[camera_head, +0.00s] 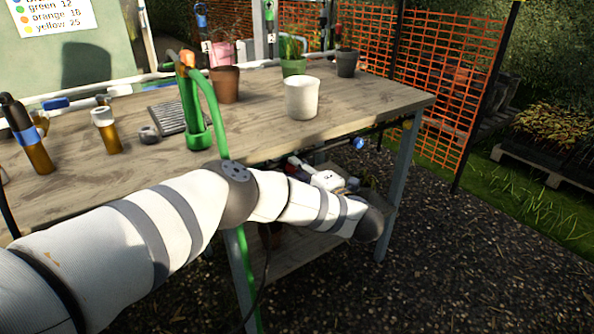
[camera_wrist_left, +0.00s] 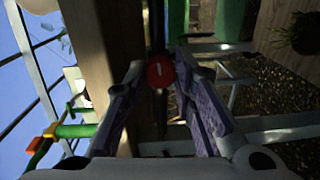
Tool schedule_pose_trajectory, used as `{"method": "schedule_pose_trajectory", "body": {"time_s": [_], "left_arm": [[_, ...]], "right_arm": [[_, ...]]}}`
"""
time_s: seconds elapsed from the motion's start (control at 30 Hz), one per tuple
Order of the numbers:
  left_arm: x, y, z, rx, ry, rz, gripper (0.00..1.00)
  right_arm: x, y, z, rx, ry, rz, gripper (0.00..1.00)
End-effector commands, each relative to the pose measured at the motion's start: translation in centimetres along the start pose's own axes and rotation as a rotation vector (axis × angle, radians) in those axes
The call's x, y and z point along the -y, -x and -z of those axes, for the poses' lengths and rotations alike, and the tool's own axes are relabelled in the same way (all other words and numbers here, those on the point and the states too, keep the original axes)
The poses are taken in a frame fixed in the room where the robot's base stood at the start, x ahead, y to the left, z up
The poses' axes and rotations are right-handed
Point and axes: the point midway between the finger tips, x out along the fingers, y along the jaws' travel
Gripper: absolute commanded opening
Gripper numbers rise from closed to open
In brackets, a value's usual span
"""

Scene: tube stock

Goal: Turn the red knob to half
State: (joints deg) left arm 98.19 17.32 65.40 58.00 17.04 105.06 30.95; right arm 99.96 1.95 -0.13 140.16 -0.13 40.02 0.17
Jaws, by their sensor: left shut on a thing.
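The red knob (camera_wrist_left: 158,74) is in the left wrist view, round, with a short pale mark on its face. It sits between the two fingertips of my left gripper (camera_wrist_left: 160,66), which is shut on it. The knob is beside the wooden underside and edge of the workbench. In the head view my left forearm crosses in front of the bench, and the wrist bends under its front edge. The knob cannot be made out clearly there. My right gripper is in neither view.
The wooden workbench (camera_head: 350,104) holds a white pot (camera_head: 301,98), a brown pot (camera_head: 225,85), a green hose (camera_head: 208,94) and tube-like tools. A blue knob (camera_head: 358,143) sits under its front edge. Orange netting (camera_head: 440,110) stands behind; gravel lies at the right.

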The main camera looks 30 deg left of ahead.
Motion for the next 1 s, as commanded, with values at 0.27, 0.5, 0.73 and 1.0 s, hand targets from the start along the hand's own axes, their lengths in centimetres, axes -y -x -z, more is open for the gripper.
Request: {"method": "schedule_pose_trajectory", "body": {"time_s": [0.27,0.5,0.73,1.0], "left_arm": [[0.05,0.04,-0.02,-0.004,-0.095,0.002,0.0],[0.08,0.04,-0.02,-0.005,-0.119,0.002,0.0],[0.1,0.05,-0.02,-0.005,-0.12,0.003,0.0],[0.09,0.04,-0.03,-0.005,-0.119,0.002,0.45]], "right_arm": [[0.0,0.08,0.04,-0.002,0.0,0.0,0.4],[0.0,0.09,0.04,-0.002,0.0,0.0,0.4],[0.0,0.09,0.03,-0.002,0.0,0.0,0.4],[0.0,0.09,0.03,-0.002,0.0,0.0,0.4]]}}
